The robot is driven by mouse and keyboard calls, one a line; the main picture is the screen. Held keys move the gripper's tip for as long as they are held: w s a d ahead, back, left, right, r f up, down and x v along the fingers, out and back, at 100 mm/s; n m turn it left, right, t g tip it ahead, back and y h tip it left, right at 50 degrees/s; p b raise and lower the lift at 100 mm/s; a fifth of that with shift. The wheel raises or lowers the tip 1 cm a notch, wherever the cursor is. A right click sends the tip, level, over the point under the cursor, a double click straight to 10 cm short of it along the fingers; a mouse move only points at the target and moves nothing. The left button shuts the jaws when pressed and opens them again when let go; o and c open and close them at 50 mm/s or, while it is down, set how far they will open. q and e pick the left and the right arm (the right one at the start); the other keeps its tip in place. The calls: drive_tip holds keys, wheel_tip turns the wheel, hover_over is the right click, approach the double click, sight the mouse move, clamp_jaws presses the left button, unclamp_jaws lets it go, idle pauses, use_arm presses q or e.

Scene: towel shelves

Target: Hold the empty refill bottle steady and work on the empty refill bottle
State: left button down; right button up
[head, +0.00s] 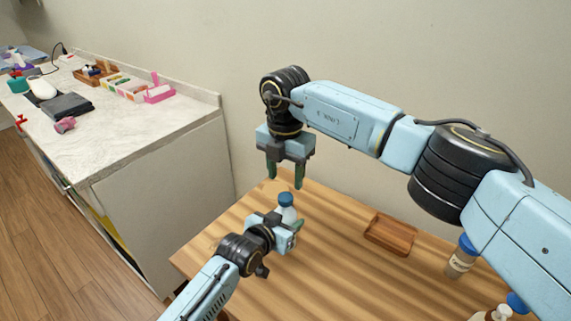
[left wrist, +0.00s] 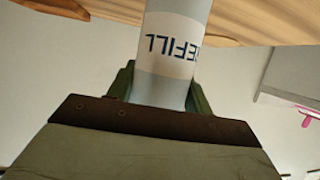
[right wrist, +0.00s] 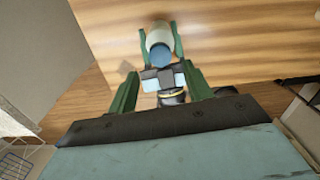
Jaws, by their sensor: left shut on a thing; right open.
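In the left wrist view the bottle (left wrist: 172,60), lettered "REFILL", sits between the green fingers (left wrist: 160,88). My right gripper (head: 285,178) is open and empty, pointing down above the bottle and slightly behind it. In the right wrist view the blue cap (right wrist: 161,55) shows below, beyond the open fingers (right wrist: 162,95). Whether the bottle is empty cannot be seen.
A wooden tray (head: 390,234) lies to the right on the table. A blue-capped labelled bottle (head: 461,257) and other bottles stand at the lower right, partly behind my right arm. A pale counter (head: 130,130) with several items stands at the left. The table between bottle and tray is clear.

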drive_tip(key=n, duration=0.3)
drive_tip(key=shift+r+n, duration=0.15)
drive_tip(key=shift+n, duration=0.25)
drive_tip(key=n, duration=0.5)
drive_tip(key=shift+r, duration=0.15)
drive_tip(key=n, duration=0.5)
drive_tip(key=shift+r+n, duration=0.2)
drive_tip(key=shift+n, duration=0.2)
drive_tip(key=n, duration=0.3)
drive_tip(key=shift+r+n, duration=0.1)
drive_tip(key=shift+n, duration=0.3)
drive_tip(key=n, duration=0.3)
drive_tip(key=shift+r+n, duration=0.1)
drive_tip(key=shift+n, duration=0.2)
drive_tip(key=n, duration=0.5)
drive_tip(key=shift+r, duration=0.2)
drive_tip(key=n, duration=0.3)
drive_tip(key=shift+n, duration=0.4)
drive_tip(key=n, duration=0.4)
drive_tip(key=shift+r, duration=0.2)
